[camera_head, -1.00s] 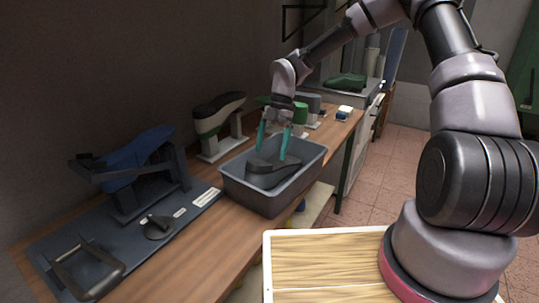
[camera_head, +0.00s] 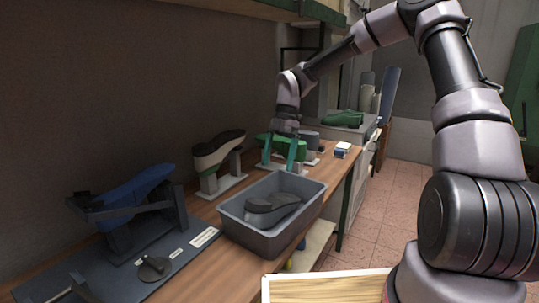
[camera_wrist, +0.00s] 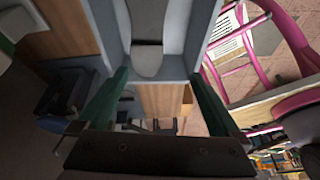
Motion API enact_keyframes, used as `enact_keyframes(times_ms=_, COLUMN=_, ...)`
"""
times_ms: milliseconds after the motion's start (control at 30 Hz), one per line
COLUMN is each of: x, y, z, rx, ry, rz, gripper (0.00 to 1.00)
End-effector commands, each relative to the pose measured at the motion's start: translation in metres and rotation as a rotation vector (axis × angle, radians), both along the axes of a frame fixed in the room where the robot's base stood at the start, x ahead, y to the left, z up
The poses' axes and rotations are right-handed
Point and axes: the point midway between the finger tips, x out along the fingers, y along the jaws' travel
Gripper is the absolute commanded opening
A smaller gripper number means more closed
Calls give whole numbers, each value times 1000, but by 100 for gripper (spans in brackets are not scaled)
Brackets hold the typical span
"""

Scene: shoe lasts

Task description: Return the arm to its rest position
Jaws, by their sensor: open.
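My gripper (camera_head: 279,163) is open and empty, pointing down above the far part of a grey bin. Its two teal fingers are apart and also show in the wrist view (camera_wrist: 160,76). The grey bin (camera_head: 262,240) stands on the workbench. A dark grey shoe last (camera_head: 272,209) lies inside it, clear of the fingers. The last also shows in the wrist view (camera_wrist: 148,58), beyond the fingertips. My arm reaches from the right, arching over to the bin.
A green last (camera_head: 268,148) on a stand is close behind my gripper. A white and dark last (camera_head: 215,150) on a stand and a blue last (camera_head: 137,190) in a dark fixture are to the left. A small box (camera_head: 341,151) lies at the bench's far end. Open floor (camera_head: 385,205) is right of the bench.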

Motion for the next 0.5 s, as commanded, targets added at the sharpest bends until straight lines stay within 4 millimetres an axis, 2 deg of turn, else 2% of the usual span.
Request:
enact_keyframes(times_ms=167, x=-16, y=-27, z=28, rx=-172, ry=-45, rz=-266, gripper=100)
enact_keyframes(times_ms=300, x=-32, y=-57, z=58, rx=-292, ry=-98, rz=-575, gripper=100)
enact_keyframes(times_ms=500, x=-60, y=-96, z=108, rx=-360, ry=-179, rz=-1058, gripper=100)
